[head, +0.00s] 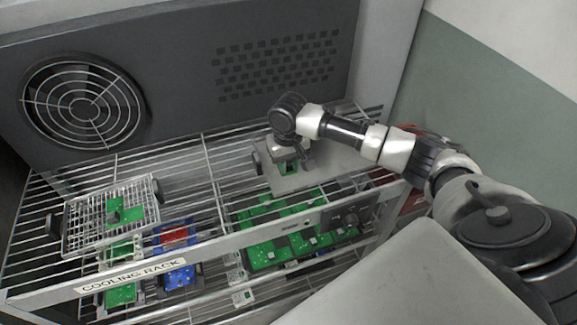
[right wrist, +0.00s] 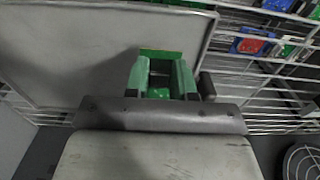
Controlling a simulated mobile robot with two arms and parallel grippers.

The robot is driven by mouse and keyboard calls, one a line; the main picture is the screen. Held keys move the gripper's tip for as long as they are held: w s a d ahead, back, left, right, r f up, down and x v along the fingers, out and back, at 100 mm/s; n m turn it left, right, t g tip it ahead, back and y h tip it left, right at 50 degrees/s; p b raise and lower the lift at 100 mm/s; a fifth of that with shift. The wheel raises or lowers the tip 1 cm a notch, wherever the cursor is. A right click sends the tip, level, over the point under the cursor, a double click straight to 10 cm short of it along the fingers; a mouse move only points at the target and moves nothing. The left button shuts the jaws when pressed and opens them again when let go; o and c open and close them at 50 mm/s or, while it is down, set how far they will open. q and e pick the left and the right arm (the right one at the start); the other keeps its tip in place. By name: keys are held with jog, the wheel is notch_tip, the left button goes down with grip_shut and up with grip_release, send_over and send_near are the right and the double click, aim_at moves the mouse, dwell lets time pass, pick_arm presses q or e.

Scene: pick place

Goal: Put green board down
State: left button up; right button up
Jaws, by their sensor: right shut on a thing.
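My right gripper (head: 290,158) is low over a grey flat tray (head: 318,180) on the upper wire shelf. A small green board (head: 289,168) shows at its fingertips, mostly hidden by the hand in the head view. In the right wrist view the gripper (right wrist: 160,78) is shut on the green board (right wrist: 160,53), with the grey tray (right wrist: 70,55) close below. I cannot tell whether the board touches the tray. My left gripper is not in view.
A wire-mesh tray (head: 84,236) with another green board (head: 123,210) sits on the rack at the left. Several green boards and a blue one (head: 180,278) lie on lower levels. A fan panel (head: 180,75) stands behind. The front bar is labelled "COOLING RACK" (head: 125,277).

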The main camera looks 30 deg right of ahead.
aim_at(288, 164)
notch_tip(288, 164, down, 2)
jog(key=shift+f, duration=0.2)
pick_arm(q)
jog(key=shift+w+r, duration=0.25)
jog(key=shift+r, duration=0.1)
pick_arm(e)
jog(key=o, duration=0.9)
jog(key=shift+f, duration=0.1)
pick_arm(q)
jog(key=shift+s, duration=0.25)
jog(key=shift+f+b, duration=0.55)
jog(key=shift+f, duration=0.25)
pick_arm(e)
notch_tip(288, 164, up, 12)
